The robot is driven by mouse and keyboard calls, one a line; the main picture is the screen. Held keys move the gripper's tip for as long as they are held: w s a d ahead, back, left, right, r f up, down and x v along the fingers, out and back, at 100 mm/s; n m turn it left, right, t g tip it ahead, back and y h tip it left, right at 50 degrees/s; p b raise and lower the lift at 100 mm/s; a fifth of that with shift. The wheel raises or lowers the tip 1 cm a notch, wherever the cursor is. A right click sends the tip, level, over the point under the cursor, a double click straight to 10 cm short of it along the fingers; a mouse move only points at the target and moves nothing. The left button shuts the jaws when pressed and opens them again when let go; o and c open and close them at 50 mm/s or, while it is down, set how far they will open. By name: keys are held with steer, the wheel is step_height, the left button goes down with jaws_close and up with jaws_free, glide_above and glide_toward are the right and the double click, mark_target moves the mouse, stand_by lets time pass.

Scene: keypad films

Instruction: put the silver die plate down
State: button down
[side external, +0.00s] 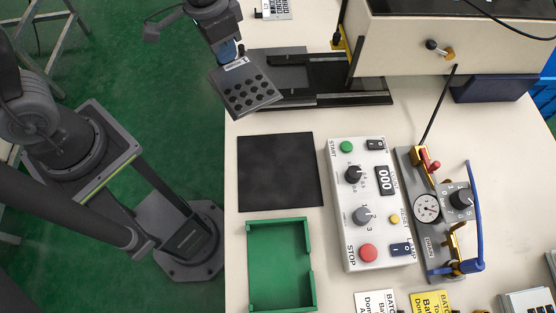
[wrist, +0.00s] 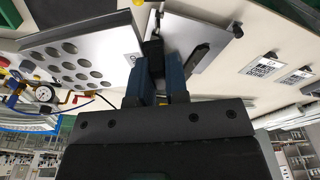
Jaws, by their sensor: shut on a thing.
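The silver die plate (side external: 247,88) is a thin grey plate with rows of dark round holes and a white label near its upper edge. My gripper (side external: 231,55) is shut on its upper edge and holds it tilted in the side view, at the left end of the dark slide bed (side external: 345,99). From this angle I cannot tell whether the plate touches the bed. In the wrist view the plate (wrist: 75,58) extends to the left of my blue-grey fingers (wrist: 158,75), its holes showing. The gripped edge is partly hidden by the fingers.
A bare black square mat (side external: 280,172) and an empty green tray (side external: 280,265) lie on the pale table. To their right stand a control box (side external: 360,205) and a gauge fixture (side external: 427,208) with a blue hose. The beige machine (side external: 450,50) overhangs the back right.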

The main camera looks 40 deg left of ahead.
steer(key=shift+s+d+m, duration=0.1)
steer(key=shift+d+m, duration=0.5)
step_height(320, 180, down, 5)
steer(key=shift+a+r, duration=0.1)
glide_above(272, 145)
steer(key=f, duration=0.7)
steer(key=shift+s+a+f, duration=0.1)
steer(key=shift+s+f, duration=0.05)
steer(key=shift+s, duration=0.05)
steer(key=shift+f, duration=1.95)
steer(key=shift+f, duration=0.1)
steer(key=c, duration=1.1)
jaws_free()
